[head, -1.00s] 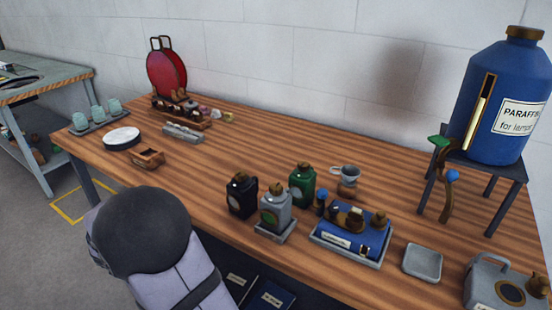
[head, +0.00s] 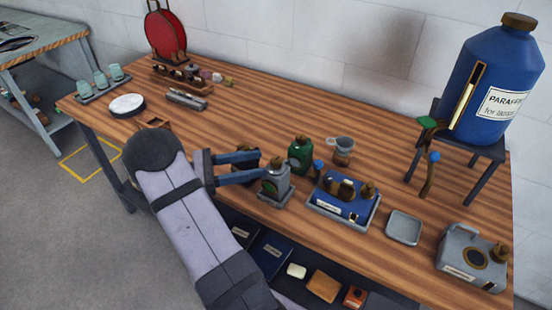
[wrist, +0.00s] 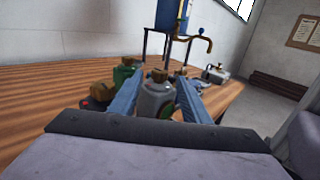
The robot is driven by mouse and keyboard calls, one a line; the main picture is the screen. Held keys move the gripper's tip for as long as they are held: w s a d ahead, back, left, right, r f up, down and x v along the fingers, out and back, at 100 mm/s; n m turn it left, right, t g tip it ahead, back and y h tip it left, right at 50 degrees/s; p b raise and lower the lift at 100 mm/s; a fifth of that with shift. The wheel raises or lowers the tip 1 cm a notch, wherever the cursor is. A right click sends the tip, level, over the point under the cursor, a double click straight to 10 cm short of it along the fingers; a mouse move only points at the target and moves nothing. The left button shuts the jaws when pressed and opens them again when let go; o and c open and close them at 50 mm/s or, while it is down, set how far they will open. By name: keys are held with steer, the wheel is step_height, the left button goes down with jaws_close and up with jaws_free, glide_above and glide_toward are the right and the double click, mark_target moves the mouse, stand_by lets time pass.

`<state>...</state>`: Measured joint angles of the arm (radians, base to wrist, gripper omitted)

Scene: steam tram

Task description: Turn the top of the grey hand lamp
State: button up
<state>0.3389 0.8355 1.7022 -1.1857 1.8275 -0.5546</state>
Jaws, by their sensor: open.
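The grey hand lamp (head: 275,184) stands upright on a small grey stand near the table's front edge. It has a brown-brass top (wrist: 160,75) and a greenish round patch on its side. My gripper (head: 262,167) is open, reaching in from the left at the lamp's upper part. In the wrist view, the fingers (wrist: 160,84) lie to either side of the lamp (wrist: 156,99), with the top between their tips. I cannot tell whether either finger touches it.
A green lamp (head: 301,156) stands close behind; a black one (head: 245,155) is partly hidden by my fingers. Farther right are a grey dish (head: 404,228) and a grey handled box (head: 472,262). The table's back middle is clear.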

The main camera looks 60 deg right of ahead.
mark_target(276, 160)
steer(key=shift+p+x, duration=0.95)
steer(key=shift+x, duration=2.35)
steer(key=c, duration=1.1)
